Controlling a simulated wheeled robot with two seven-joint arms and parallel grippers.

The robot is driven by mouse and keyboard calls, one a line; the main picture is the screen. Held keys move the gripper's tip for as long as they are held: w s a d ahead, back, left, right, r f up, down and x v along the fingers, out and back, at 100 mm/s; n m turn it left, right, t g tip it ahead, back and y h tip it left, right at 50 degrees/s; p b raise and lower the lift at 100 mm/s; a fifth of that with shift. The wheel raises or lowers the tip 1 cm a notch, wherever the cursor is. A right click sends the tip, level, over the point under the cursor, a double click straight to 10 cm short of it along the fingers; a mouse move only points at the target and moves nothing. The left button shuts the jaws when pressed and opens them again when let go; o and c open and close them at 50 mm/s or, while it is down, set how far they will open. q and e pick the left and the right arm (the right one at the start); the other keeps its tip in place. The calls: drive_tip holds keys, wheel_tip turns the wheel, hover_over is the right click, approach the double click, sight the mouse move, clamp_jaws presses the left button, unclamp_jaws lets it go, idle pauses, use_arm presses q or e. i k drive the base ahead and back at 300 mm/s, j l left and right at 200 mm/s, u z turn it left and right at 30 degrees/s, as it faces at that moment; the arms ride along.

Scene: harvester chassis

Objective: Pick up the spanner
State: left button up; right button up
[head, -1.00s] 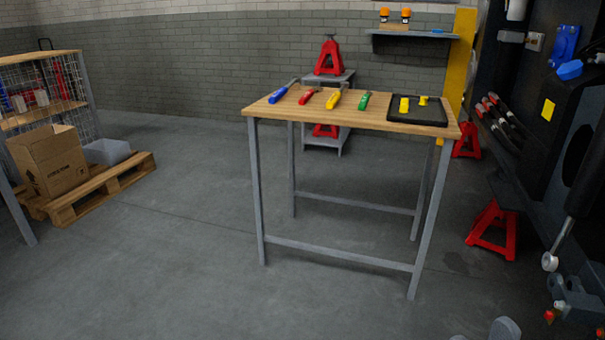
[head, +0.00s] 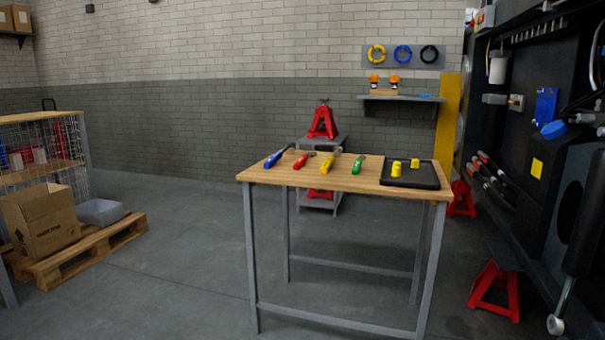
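Several tools with coloured handles lie in a row on the wooden top of a grey-legged table (head: 300,176). From left to right they are a blue-handled tool (head: 274,159), a red-handled tool (head: 300,161), a yellow-handled tool (head: 328,164) and a green-handled tool (head: 358,164). They are too small to tell surely which one is the spanner. Neither of my grippers shows in the head view.
A black tray (head: 410,184) with yellow pieces lies at the table's right end. A pallet (head: 85,254) with a cardboard box (head: 42,222) stands at left. Red jack stands (head: 495,290) and the dark chassis (head: 540,130) are at right. The floor left of the table is clear.

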sight(297, 164)
drive_tip(key=i+z, duration=0.25)
drive_tip(key=i, duration=0.2)
drive_tip(key=i+j+z, duration=0.25)
drive_tip(key=i, duration=0.2)
drive_tip(key=i+j+z, duration=0.25)
drive_tip(key=i, duration=0.2)
drive_tip(key=i+j+z, duration=0.25)
drive_tip(key=i, duration=0.2)
